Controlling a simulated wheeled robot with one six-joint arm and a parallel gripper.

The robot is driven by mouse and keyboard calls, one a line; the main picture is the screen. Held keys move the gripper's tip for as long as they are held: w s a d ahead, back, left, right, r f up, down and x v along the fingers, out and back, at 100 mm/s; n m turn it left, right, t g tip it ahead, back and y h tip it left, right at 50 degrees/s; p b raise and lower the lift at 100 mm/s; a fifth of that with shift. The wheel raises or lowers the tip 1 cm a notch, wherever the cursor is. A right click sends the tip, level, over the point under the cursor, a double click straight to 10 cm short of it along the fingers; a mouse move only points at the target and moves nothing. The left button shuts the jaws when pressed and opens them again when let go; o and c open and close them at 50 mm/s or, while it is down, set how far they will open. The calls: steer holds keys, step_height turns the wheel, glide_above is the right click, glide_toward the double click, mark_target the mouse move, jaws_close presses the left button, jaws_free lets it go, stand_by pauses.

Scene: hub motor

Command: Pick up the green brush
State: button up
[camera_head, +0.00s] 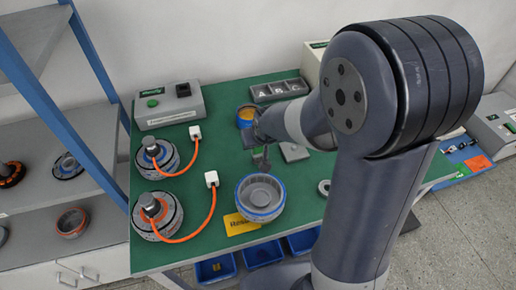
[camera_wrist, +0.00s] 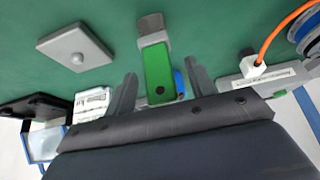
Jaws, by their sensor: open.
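The green brush (camera_wrist: 158,72) shows in the wrist view, with a flat green handle and a grey head at its far end. My gripper (camera_wrist: 163,84) is open, with one dark finger on each side of the handle. Neither finger appears to touch it, and I cannot tell how much height separates them from it. In the head view my gripper (camera_head: 261,152) hangs over the green table (camera_head: 225,97). I cannot make out the brush there; my arm covers part of that area.
A grey plate with a knob (camera_wrist: 75,48) lies left of the brush in the wrist view. In the head view, a blue-rimmed round housing (camera_head: 260,197) stands in front of my gripper. Two motors with orange cables (camera_head: 157,215) stand at the left. A compartment tray (camera_head: 280,90) lies behind.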

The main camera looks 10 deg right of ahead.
steer(key=shift+x, duration=1.4)
steer(key=shift+c, duration=0.3)
steer(key=c, duration=1)
steer(key=shift+o, duration=0.2)
steer(key=shift+r, duration=0.15)
